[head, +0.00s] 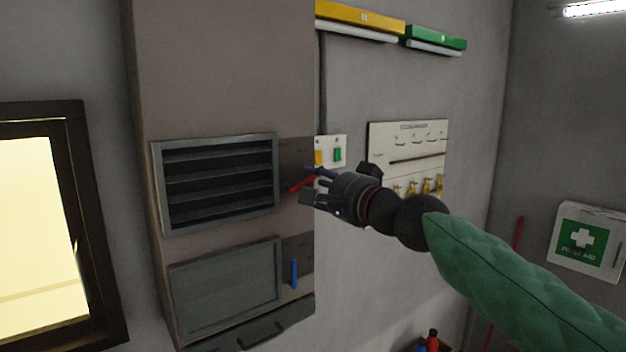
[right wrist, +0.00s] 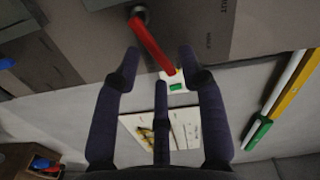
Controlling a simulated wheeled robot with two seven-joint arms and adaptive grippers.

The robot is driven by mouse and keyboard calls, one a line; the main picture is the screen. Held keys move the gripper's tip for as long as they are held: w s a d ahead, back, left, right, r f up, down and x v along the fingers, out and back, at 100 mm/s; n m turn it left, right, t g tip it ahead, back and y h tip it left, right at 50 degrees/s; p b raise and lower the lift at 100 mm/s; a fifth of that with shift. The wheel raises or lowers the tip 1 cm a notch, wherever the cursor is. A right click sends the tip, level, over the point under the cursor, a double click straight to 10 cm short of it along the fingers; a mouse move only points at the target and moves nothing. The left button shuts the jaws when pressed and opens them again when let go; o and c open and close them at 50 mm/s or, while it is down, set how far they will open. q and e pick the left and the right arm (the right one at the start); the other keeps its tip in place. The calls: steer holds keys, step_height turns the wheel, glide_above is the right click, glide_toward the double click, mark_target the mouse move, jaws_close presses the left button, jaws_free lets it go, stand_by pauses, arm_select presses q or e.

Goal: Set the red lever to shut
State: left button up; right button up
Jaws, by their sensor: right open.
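The red lever (head: 300,184) sticks out beside the upper louvre (head: 216,182) on the brown duct, slanting up to the right. The louvre's slats stand apart with dark gaps between them. My right gripper (head: 310,185) is open, its fingertips at the lever from the right. In the right wrist view the red lever (right wrist: 152,46) runs from a round pivot down between the spread fingertips (right wrist: 160,62); I cannot tell if they touch it. Lettering shows on the plate (right wrist: 215,25) beside the pivot, only partly in view. My left gripper is out of view.
A blue lever (head: 294,273) stands upright beside the lower, flat-closed louvre (head: 226,287). A switch plate (head: 331,150) and a key board (head: 408,146) are on the wall behind my gripper. A lit window (head: 40,230) is at left, a first aid box (head: 590,243) at right.

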steer(key=shift+x, duration=0.75)
jaws_close()
steer(key=n, duration=0.1)
steer(key=r+n, duration=0.1)
steer(key=n, duration=0.1)
steer(key=shift+s+a+b, duration=0.1)
steer(key=shift+a+b, duration=0.05)
steer(key=shift+b, duration=0.15)
steer(key=n, duration=0.2)
steer(key=r+n+b, duration=0.1)
steer(key=shift+s+a+n, duration=0.25)
steer(key=shift+a+n, duration=0.05)
steer(key=shift+a, duration=0.05)
steer(key=n, duration=0.1)
steer(key=n+b, duration=0.1)
steer(key=n, duration=0.1)
steer(key=a+n, duration=0.1)
steer(key=shift+s+r, duration=0.35)
steer(key=shift+s, duration=0.05)
steer(key=shift+s+a+r+n+b, duration=0.15)
steer(key=shift+a+n+b, duration=0.15)
steer(key=shift+n, duration=0.5)
steer(key=shift+s+a+f+n+b, duration=0.15)
steer(key=shift+n+b, duration=0.1)
steer(key=shift+n, duration=0.55)
steer(key=shift+r, duration=0.1)
